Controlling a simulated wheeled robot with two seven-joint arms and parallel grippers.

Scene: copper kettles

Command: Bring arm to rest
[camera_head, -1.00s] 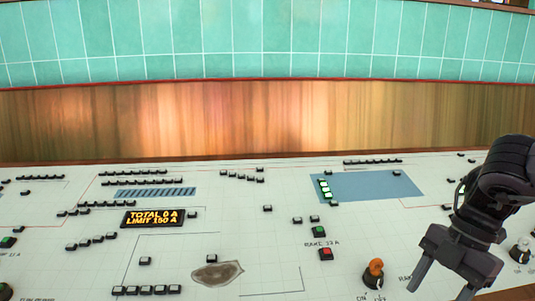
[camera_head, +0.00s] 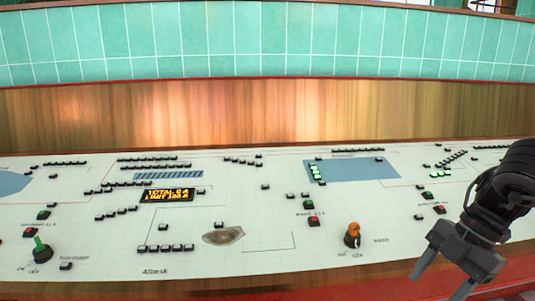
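My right arm comes in from the right edge. Its black and grey gripper (camera_head: 437,284) points down and left, with its two fingers spread apart and nothing between them. In the picture it overlaps the front edge of a white control desk (camera_head: 280,262). How far it is above or in front of the desk I cannot tell. An orange-topped knob (camera_head: 352,232) stands on the desk, to the left of the gripper and apart from it. My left gripper is not in view.
A green knob (camera_head: 41,248) stands at the desk's left. A lit display (camera_head: 168,195), a brown irregular patch (camera_head: 223,236) and small black, red and green buttons spread over the desk. A red front edge (camera_head: 330,285) runs below. A wooden panel (camera_head: 260,115) and green tiles rise behind.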

